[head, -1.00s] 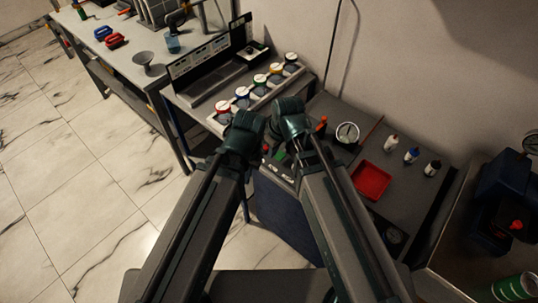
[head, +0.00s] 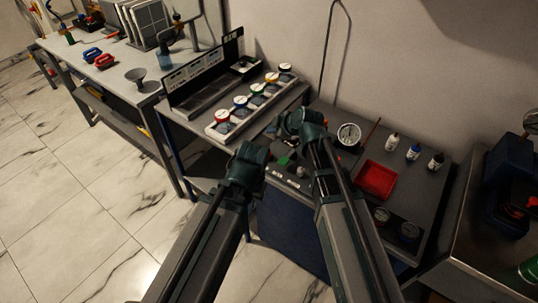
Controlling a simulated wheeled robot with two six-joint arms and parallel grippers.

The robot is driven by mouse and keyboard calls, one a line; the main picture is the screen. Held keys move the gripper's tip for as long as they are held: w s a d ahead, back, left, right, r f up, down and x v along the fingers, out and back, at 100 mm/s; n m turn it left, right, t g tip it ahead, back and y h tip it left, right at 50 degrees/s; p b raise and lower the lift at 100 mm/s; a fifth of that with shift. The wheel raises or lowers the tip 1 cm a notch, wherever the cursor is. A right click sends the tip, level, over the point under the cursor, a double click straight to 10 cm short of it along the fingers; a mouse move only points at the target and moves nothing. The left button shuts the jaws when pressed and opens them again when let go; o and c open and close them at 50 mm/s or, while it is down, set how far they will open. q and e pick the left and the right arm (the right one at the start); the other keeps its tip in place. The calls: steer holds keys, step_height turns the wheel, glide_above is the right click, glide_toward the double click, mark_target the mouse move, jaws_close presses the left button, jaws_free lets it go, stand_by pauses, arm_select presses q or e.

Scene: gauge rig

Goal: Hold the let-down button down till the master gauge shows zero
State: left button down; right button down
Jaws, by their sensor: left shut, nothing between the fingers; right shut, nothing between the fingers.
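The round white dial gauge (head: 348,134) stands on the rig bench at the back; its needle is too small to read. On the bench front is a control panel with a green button (head: 283,160), a pale knob (head: 301,171) and white labels (head: 271,173). I cannot tell which control is the let-down button. My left gripper (head: 264,153) is shut and empty, left of the green button and apparently above the panel's left end. My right gripper (head: 281,127) is shut and empty, behind the green button in the picture and left of the gauge. My arms hide part of the panel.
A red tray (head: 376,181) and several small bottles (head: 414,152) are on the right of the bench. A rack of colored-rim gauges (head: 241,102) stands on the left table. A dark blue machine (head: 511,160) is far right.

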mark_target(269, 154)
steer(key=shift+f, duration=0.1)
step_height(269, 154, down, 9)
steer(key=b, duration=0.9)
stand_by(1.7)
steer(key=shift+f+b, duration=0.25)
steer(key=shift+b, duration=0.1)
steer(key=shift+f+b, duration=0.5)
steer(key=shift+b, duration=0.05)
stand_by(0.7)
steer(key=shift+r, duration=0.1)
stand_by(2.9)
steer(key=shift+r+p, duration=0.85)
steer(key=shift+p, duration=0.15)
